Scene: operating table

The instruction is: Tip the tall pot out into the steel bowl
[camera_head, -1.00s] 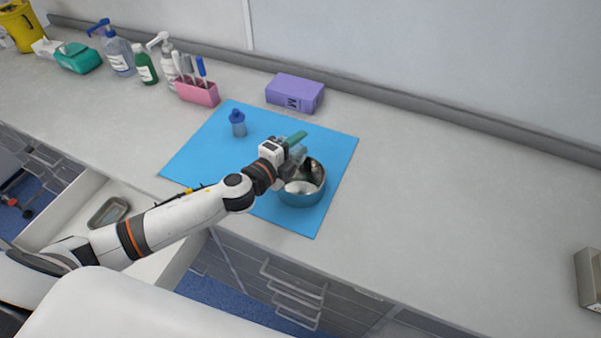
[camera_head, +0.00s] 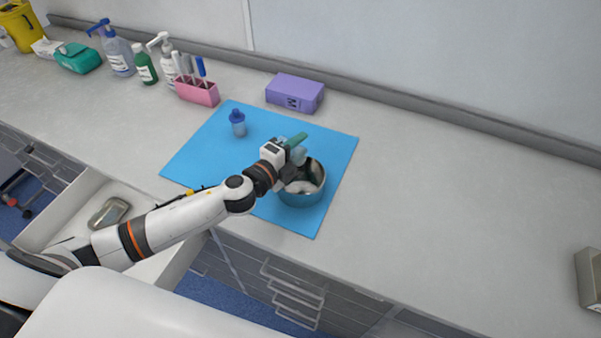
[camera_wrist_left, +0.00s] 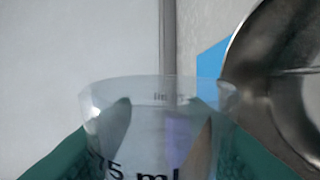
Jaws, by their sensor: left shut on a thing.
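The tall pot (camera_wrist_left: 160,125) is a clear measuring cup with "75 ml" printed on it. My left gripper (camera_head: 296,143) is shut on it, with a green finger on each side in the left wrist view. The pot shows small and partly hidden in the head view (camera_head: 298,157), close above the steel bowl. The steel bowl (camera_head: 302,197) stands upright on the blue mat, and its shiny inside fills the right of the left wrist view (camera_wrist_left: 285,75). The wrist is rolled over, as the wall edge runs upright there. I cannot tell what the pot holds. My right gripper is not in view.
The blue mat (camera_head: 205,150) also carries a small blue-capped bottle (camera_head: 238,124). A purple box (camera_head: 295,93), a pink pen holder (camera_head: 198,92) and several pump bottles stand behind. An open drawer (camera_head: 75,205) lies below my left arm.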

